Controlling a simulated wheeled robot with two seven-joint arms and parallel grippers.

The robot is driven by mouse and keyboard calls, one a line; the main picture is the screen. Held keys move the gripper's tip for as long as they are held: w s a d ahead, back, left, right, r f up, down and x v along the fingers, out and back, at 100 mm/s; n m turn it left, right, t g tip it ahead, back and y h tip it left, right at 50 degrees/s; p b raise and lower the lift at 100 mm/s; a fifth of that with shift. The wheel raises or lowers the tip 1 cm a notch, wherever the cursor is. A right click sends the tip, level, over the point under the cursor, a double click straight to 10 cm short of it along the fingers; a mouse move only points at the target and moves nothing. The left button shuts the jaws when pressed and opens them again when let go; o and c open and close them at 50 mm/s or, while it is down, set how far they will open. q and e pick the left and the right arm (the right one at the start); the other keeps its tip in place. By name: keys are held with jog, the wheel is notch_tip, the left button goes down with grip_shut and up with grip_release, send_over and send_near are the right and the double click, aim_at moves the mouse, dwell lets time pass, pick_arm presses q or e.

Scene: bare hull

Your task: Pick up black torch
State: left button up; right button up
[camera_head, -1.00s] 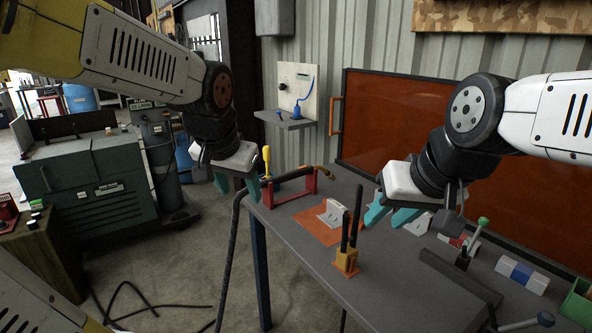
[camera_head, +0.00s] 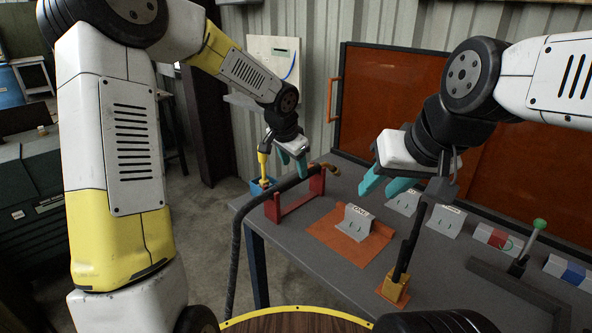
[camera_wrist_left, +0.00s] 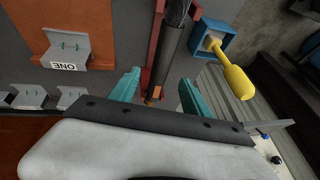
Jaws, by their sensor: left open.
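The black torch (camera_head: 290,186) lies across a red stand (camera_head: 318,183) at the table's far left corner. Its brass-coloured neck points right and its black hose hangs off the left edge. My left gripper (camera_head: 293,162) is open above the torch, fingers pointing down. In the left wrist view the torch's dark handle (camera_wrist_left: 168,60) runs up from between the open fingers (camera_wrist_left: 158,92), with its brass-coloured end near them. The fingers do not appear to grip it; the exact height gap is unclear. My right gripper (camera_head: 385,187) is open and empty above the table's middle.
A yellow-handled tool (camera_head: 263,165) stands in a blue holder (camera_head: 262,186) left of the stand. An orange plate (camera_head: 345,240) with a grey angle piece, and a yellow block (camera_head: 394,288) with black rods, lie nearer. An orange screen (camera_head: 380,110) stands behind.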

aim_at(297, 174)
pick_arm(q)
jog(key=x, duration=0.7)
jog(key=shift+w+f, duration=0.2)
jog(key=shift+w, duration=0.1)
grip_shut()
jog(key=shift+r, duration=0.1)
